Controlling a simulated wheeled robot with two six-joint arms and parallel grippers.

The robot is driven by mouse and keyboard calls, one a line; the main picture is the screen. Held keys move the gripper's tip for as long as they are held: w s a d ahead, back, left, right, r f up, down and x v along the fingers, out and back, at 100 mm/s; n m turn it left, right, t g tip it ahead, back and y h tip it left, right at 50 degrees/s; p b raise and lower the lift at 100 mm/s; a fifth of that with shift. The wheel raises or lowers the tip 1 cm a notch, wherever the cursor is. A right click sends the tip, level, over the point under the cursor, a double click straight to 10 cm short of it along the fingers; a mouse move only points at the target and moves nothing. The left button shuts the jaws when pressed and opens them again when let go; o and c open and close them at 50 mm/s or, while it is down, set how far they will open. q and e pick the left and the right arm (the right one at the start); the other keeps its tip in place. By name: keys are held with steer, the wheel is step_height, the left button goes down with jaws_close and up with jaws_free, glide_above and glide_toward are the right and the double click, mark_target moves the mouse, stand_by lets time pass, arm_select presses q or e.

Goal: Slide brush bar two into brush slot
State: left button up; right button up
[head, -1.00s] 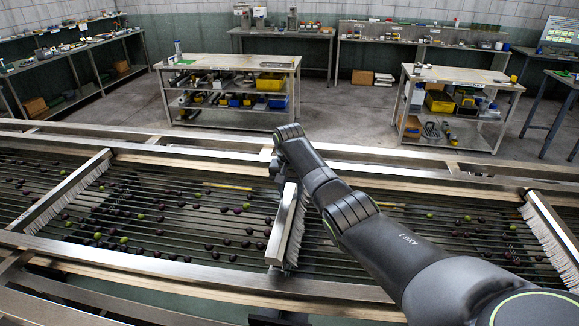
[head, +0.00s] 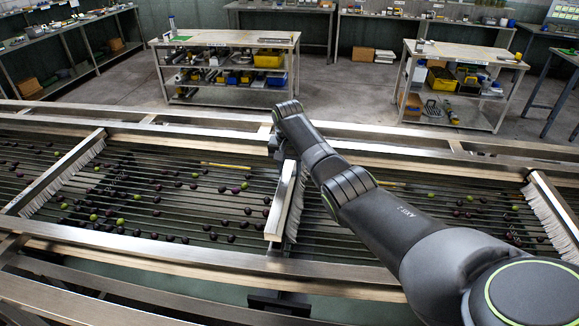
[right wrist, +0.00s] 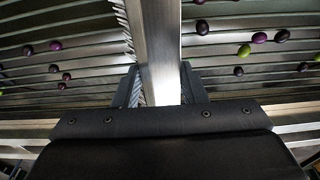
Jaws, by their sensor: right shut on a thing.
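The middle brush bar (head: 281,205), a steel bar with white bristles on its right side, lies across the sizer's rollers between two other brush bars. I take it to be brush bar two. My right gripper (head: 281,146) is at its far end, partly hidden by its own arm. In the right wrist view the gripper (right wrist: 160,88) is shut on the bar (right wrist: 160,45), one finger on each side. The bar's near end is by the near rail (head: 190,258). I cannot make out the brush slot or whether the bar sits in it. My left gripper is not in view.
A left brush bar (head: 58,172) and a right brush bar (head: 552,208) span the rollers. Several dark and green olives lie between the rollers. A far rail (head: 200,128) runs behind. Two workbenches (head: 225,40) (head: 465,55) stand beyond on open floor.

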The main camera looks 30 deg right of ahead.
steer(key=shift+f+b, duration=0.5)
steer(key=shift+f, duration=0.4)
steer(key=shift+f+b, duration=0.55)
steer(key=shift+f, duration=0.55)
steer(key=shift+p, duration=0.85)
steer(key=shift+f+b, duration=1)
steer(key=shift+f, duration=0.3)
steer(key=o, duration=1.4)
steer(key=shift+s, duration=0.1)
steer(key=shift+c, duration=0.2)
